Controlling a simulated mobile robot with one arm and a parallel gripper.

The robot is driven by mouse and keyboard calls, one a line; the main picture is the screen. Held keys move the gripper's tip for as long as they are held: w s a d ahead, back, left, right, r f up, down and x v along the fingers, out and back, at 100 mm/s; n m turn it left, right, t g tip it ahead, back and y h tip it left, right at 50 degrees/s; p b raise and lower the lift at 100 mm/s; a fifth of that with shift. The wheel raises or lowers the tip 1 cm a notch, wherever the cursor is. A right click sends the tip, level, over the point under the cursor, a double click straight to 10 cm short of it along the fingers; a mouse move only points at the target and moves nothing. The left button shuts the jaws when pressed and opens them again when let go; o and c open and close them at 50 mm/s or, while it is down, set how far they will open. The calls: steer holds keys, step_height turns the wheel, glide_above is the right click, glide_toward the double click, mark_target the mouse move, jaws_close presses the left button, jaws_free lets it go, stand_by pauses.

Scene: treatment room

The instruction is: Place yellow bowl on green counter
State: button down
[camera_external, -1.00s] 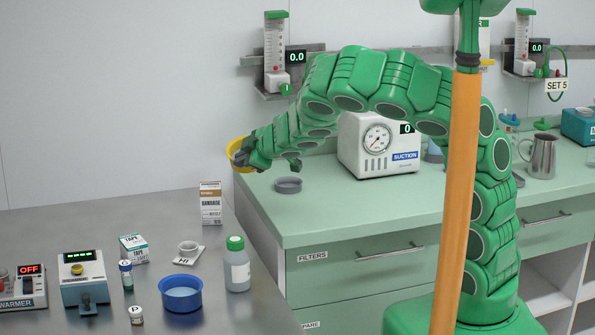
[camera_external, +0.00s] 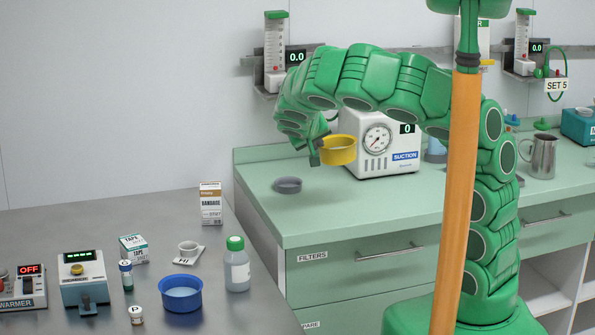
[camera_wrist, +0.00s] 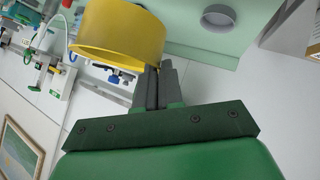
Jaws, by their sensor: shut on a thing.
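The yellow bowl (camera_external: 338,150) is upright in the air above the green counter (camera_external: 345,205), in front of the suction unit in the external view. My gripper (camera_external: 320,150) is shut on its left rim. In the wrist view the bowl (camera_wrist: 120,35) fills the top left, and my gripper's grey fingers (camera_wrist: 158,85) close on its wall. A strip of the green counter (camera_wrist: 192,45) shows beyond the bowl. The bowl's inside is mostly hidden.
A small grey dish (camera_external: 288,185) sits on the counter below left of the bowl. The white suction unit (camera_external: 378,145) stands behind it. The front counter is clear. A steel table (camera_external: 100,215) at left holds a blue bowl (camera_external: 181,292), a bottle (camera_external: 236,265) and boxes.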

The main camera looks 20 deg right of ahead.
mark_target(330, 160)
steer(key=s+d+m+g+h, duration=0.3)
steer(key=s+m, duration=0.5)
steer(key=s, duration=0.3)
steer(key=shift+s+d+g, duration=0.25)
steer(key=shift+d+g, duration=0.65)
steer(key=shift+f, duration=0.15)
steer(key=w+f, duration=0.1)
steer(key=w, duration=0.1)
steer(key=w+a+f, duration=0.1)
steer(key=w, duration=0.2)
steer(key=w+a+f, duration=0.1)
steer(key=w, duration=0.2)
steer(key=shift+w+a+f, duration=0.15)
steer(key=shift+a+f, duration=0.05)
steer(key=shift+f, duration=0.2)
steer(key=shift+w+a+f, duration=0.25)
steer(key=shift+w+f, duration=0.6)
steer(key=shift+f, duration=0.25)
steer(key=shift+w+a+f, duration=0.25)
steer(key=shift+w+f, duration=0.65)
steer(key=shift+f, duration=0.2)
steer(key=shift+w+a+f, duration=0.25)
steer(key=shift+w+f, duration=0.6)
steer(key=shift+f, duration=1.55)
